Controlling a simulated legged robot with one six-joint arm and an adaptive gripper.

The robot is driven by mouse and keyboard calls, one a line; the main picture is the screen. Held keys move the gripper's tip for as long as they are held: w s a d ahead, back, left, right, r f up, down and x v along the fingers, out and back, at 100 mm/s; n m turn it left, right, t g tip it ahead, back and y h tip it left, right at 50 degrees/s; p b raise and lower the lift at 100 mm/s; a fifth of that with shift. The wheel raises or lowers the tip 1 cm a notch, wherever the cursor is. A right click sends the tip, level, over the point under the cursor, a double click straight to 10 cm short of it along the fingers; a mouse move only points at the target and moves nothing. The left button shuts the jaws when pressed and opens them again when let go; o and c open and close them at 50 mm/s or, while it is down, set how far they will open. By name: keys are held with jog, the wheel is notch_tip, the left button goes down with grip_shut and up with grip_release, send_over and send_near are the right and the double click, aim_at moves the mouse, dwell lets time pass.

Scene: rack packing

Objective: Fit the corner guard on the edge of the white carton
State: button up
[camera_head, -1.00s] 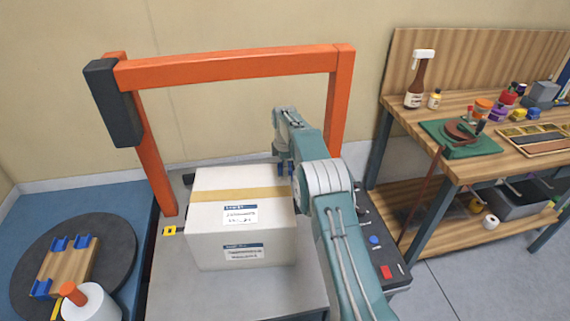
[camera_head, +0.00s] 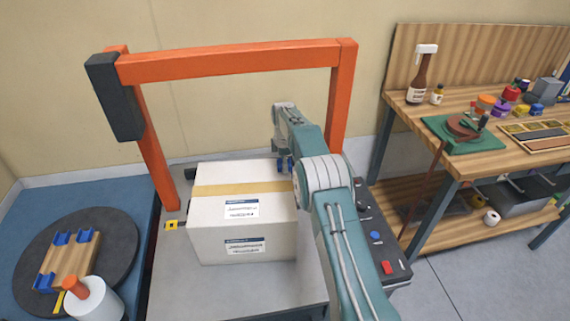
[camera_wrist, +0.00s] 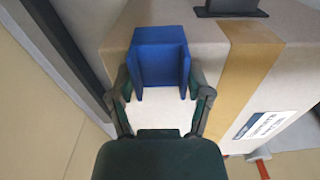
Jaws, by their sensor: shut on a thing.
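The white carton (camera_head: 215,178) sits on a grey table surface, with a tan tape strip across its top and labels on top and front. It fills the upper right of the wrist view (camera_wrist: 292,62). My gripper (camera_wrist: 163,88) is shut on the blue corner guard (camera_wrist: 160,50), an angled piece held between the two fingers. In the head view, the gripper (camera_head: 285,164) is at the carton's far right top corner, and little of the guard shows beside my arm. The guard is close against the carton in the wrist view; whether it touches or is seated cannot be told.
An orange frame (camera_head: 230,63) arches over the far side of the carton. A control box with a red button (camera_head: 387,267) stands right of the carton. A dark turntable (camera_head: 115,245) with a wooden block is at left. A cluttered workbench (camera_head: 470,165) stands at right.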

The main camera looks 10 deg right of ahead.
jog(key=shift+a, duration=0.15)
jog(key=o, duration=1)
notch_tip(320, 180, up, 7)
jog(key=shift+r, duration=0.2)
dwell(0.4)
